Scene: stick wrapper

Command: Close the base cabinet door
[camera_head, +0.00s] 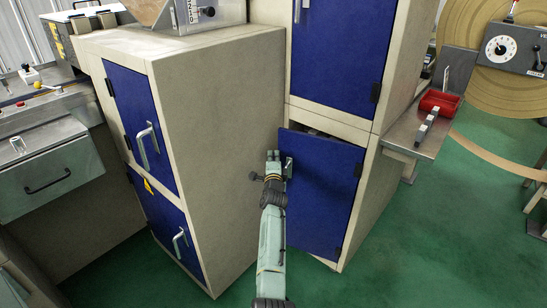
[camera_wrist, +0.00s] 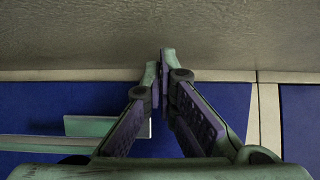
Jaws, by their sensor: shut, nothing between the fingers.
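The blue base cabinet door (camera_head: 325,195) is the lower door of the middle cabinet in the head view. It stands slightly ajar, with a dark gap along its top edge, and its hinges are on the right. Its metal handle (camera_head: 289,168) is near the upper left corner. My gripper (camera_head: 273,154) is shut and empty, in front of the door's left edge beside the handle; contact cannot be told. In the wrist view the closed fingertips (camera_wrist: 164,58) are over a beige surface, with a blue panel (camera_wrist: 45,105) and a pale bar below; which cabinet this is cannot be told.
A beige cabinet (camera_head: 215,150) with blue doors stands close on the left. The upper blue door (camera_head: 340,50) above the base door is shut. A metal shelf with a red tray (camera_head: 440,102) juts out at right. Green floor (camera_head: 400,260) is clear at lower right.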

